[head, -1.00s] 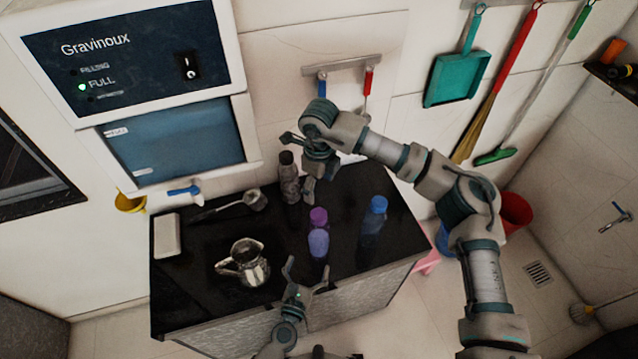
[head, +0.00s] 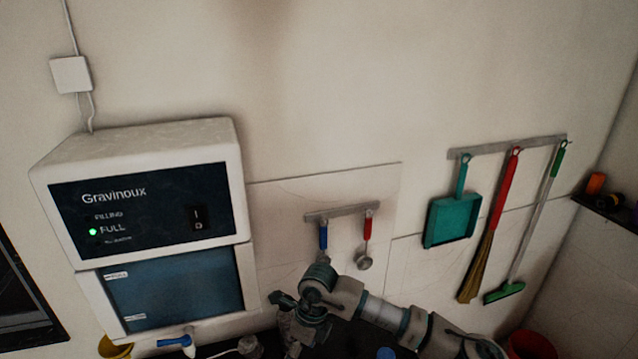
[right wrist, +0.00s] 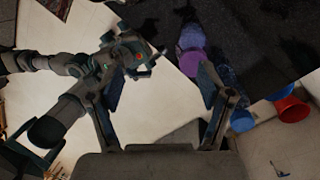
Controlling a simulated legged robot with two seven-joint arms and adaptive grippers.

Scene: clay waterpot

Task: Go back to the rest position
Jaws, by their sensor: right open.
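My right gripper (right wrist: 162,88) is open in the right wrist view, its two fingers spread with only pale floor showing between them. In the head view my right gripper (head: 296,322) is low in the picture, by the wall below the hooks, and its fingers are unclear. A bottle with a purple cap (right wrist: 191,56) is by the tip of the right-hand finger; I cannot tell if they touch. My left gripper (right wrist: 140,58) shows dark at the upper left of the right wrist view; its fingers are not clear. It is outside the head view.
The Gravinoux water unit (head: 150,215) hangs at the left, its FULL light green. A ladle and a blue-handled tool hang on a rack (head: 342,212). A teal dustpan (head: 452,220) and brooms hang right. The dark counter (right wrist: 265,30) is mostly out of the head view.

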